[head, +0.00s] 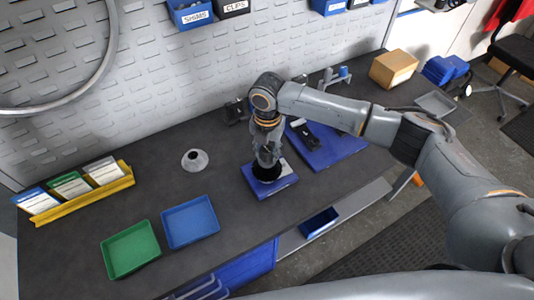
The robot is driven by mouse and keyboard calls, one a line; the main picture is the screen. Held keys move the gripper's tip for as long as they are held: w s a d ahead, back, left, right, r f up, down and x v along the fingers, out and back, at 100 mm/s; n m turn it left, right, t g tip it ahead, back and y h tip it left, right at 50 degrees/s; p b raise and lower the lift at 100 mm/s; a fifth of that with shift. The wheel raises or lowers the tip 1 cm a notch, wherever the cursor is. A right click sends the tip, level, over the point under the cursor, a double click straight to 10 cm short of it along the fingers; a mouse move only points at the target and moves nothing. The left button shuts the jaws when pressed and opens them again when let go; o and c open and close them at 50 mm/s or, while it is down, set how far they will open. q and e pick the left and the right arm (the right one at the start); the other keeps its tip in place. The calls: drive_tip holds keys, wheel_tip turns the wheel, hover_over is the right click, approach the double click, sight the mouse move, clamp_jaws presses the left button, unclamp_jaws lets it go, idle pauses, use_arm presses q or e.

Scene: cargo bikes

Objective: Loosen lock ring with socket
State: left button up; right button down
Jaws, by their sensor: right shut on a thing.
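My right gripper (267,160) points straight down over a small blue stand (284,183) on the dark bench. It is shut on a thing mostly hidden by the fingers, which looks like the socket. A dark round part (266,172) sits on the stand right under the fingertips. The lock ring cannot be told apart there, and I cannot tell whether the socket is seated on it. My left gripper is out of view.
A green tray (131,249) and a blue tray (190,222) lie at the front left. A yellow card rack (88,196) is farther left. A blue board (335,151) lies to the right, below my arm.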

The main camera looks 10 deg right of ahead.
drive_tip(key=shift+s+f, duration=0.25)
drive_tip(key=shift+f, duration=0.05)
drive_tip(key=n, duration=0.6)
drive_tip(key=shift+n, duration=0.4)
drive_tip(key=shift+r, duration=0.15)
drive_tip(key=shift+w+r+p, duration=0.25)
drive_tip(key=shift+r+p, duration=0.15)
drive_tip(key=shift+p, duration=0.15)
drive_tip(key=shift+s+r+p, duration=0.1)
drive_tip(key=shift+r+p, duration=0.35)
drive_tip(key=shift+r, duration=0.2)
